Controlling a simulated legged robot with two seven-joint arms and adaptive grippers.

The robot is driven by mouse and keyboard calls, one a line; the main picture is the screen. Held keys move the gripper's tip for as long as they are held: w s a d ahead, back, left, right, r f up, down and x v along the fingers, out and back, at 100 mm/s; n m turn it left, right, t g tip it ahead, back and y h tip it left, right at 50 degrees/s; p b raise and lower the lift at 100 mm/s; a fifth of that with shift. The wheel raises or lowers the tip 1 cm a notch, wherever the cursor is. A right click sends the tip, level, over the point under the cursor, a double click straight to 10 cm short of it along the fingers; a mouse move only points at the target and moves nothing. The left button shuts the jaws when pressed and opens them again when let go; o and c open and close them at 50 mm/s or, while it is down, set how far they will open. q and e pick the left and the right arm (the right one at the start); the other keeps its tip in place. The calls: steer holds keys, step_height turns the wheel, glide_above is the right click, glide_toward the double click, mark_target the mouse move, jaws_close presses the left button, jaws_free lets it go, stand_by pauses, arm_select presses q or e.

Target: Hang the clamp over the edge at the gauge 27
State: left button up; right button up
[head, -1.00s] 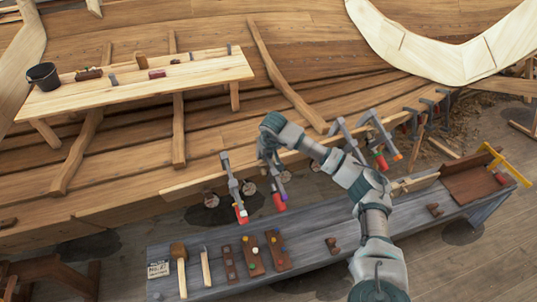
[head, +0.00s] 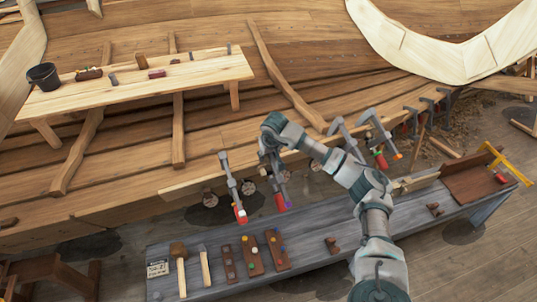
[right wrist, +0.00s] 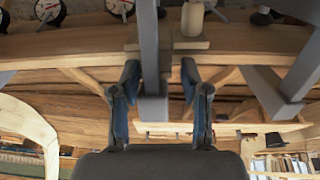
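My right gripper (head: 270,152) is at the plank edge in the middle of the head view, around the upper part of a grey clamp (head: 281,190) with a red lower end. In the right wrist view, the fingers (right wrist: 158,80) stand apart on either side of the clamp's grey bar (right wrist: 150,45), with a visible gap on the right. The clamp hangs upright at the plank edge (head: 205,183). Round dial gauges show in the wrist view (right wrist: 48,10) and along the hull (head: 250,187); their numbers are not readable. My left gripper is out of view.
Another clamp (head: 232,188) hangs to the left, and more clamps (head: 375,138) hang to the right. A grey bench (head: 215,285) below holds a mallet (head: 179,252), a small card (head: 158,269) and wooden blocks. A pale plank table (head: 130,85) with a bucket (head: 43,75) stands behind.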

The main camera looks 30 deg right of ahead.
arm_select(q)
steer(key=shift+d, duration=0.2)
arm_select(e)
steer(key=shift+d+f, duration=0.15)
steer(key=shift+d, duration=0.05)
steer(key=shift+s, duration=0.1)
steer(key=d+v, duration=0.1)
steer(key=v, duration=1.1)
steer(key=shift+a, duration=0.45)
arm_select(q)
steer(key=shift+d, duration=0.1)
